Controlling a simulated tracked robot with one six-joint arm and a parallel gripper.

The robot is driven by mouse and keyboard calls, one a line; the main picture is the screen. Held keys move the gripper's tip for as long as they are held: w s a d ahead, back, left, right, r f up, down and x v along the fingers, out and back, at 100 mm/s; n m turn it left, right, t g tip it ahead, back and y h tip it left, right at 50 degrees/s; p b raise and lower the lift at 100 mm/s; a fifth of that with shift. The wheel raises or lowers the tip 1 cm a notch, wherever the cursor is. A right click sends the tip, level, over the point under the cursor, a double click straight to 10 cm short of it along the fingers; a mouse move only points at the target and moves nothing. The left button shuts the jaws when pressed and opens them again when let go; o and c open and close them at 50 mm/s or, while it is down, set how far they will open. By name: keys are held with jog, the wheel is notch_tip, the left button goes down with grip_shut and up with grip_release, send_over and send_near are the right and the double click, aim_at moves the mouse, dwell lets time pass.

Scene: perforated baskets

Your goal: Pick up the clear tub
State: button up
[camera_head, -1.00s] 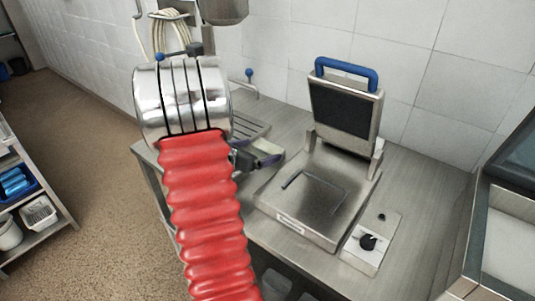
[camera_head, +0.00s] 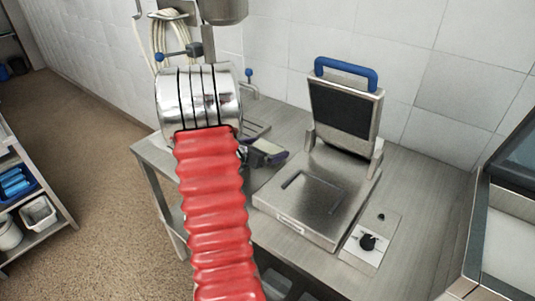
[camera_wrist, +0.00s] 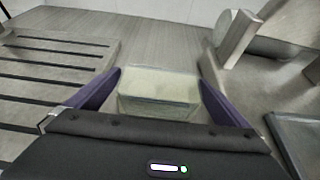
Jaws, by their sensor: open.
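The clear tub (camera_wrist: 158,102) is a small see-through box with a pale rim. In the wrist view it stands on the metal counter, between and just beyond my two purple fingers. My gripper (camera_wrist: 159,84) is open, with one finger to each side of the tub. I cannot tell whether the fingers touch it. The lower near part of the tub is hidden by the dark gripper body. In the head view my gripper (camera_head: 265,153) shows in part beside my red-sleeved arm, left of the press, and I cannot make out the tub there.
A steel press (camera_head: 315,195) with a raised, blue-handled lid stands right of my gripper. A slotted grate (camera_wrist: 50,75) lies left of the tub. A control knob (camera_head: 367,242) sits front right. Shelves at far left hold a white basket (camera_head: 39,214) and a blue crate (camera_head: 17,184).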

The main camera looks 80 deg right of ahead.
aim_at(267, 147)
jog(key=shift+c, duration=0.5)
jog(key=c, duration=0.8)
jog(key=shift+c, duration=0.2)
jog(key=shift+r, duration=0.1)
notch_tip(267, 147, up, 10)
jog(key=shift+f, duration=0.1)
